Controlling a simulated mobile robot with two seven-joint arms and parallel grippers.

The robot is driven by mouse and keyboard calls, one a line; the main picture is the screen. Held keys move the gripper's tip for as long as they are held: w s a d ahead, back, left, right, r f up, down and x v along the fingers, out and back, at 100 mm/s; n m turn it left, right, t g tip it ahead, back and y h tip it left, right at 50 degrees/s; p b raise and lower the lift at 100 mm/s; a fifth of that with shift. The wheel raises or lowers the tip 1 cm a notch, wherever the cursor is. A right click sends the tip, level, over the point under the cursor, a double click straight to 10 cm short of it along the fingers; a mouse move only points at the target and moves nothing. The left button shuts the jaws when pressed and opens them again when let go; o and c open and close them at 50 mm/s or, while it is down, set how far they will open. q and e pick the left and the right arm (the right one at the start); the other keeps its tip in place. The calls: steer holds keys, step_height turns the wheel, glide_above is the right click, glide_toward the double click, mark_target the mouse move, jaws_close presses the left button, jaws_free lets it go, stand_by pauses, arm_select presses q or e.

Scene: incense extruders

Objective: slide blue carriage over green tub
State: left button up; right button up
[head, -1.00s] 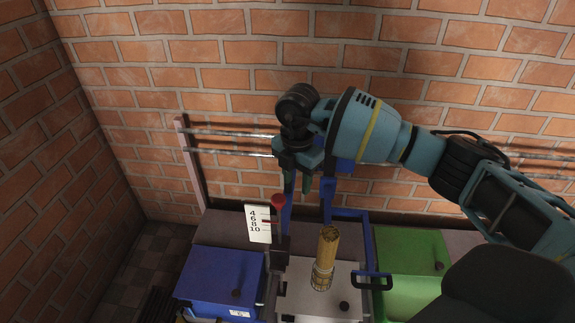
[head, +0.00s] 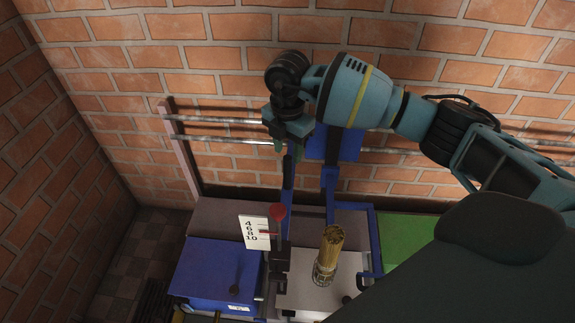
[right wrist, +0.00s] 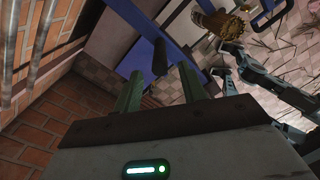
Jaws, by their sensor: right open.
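The blue carriage (head: 330,190) is a blue frame hung on two horizontal metal rails along the brick wall. It stands above the light grey middle block, left of the green tub (head: 408,230). My dark body part hides much of the tub. My right gripper (head: 281,150) is open and empty, at the upper left of the carriage frame. In the right wrist view, its two green fingers (right wrist: 158,92) stand apart, with a dark-ended blue bar (right wrist: 158,60) beyond them. Teal links, apparently my left arm, show at the right there; its gripper's state is unclear.
A blue tub (head: 212,270) stands at the left. A bundle of tan sticks (head: 331,245) stands on the grey block (head: 310,293). A red-knobbed lever (head: 278,213) rises beside a white number scale (head: 254,232). The brick wall is close behind the rails.

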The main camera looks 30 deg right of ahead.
mark_target(288, 168)
step_height(288, 168, down, 7)
stand_by(0.4)
jaws_close()
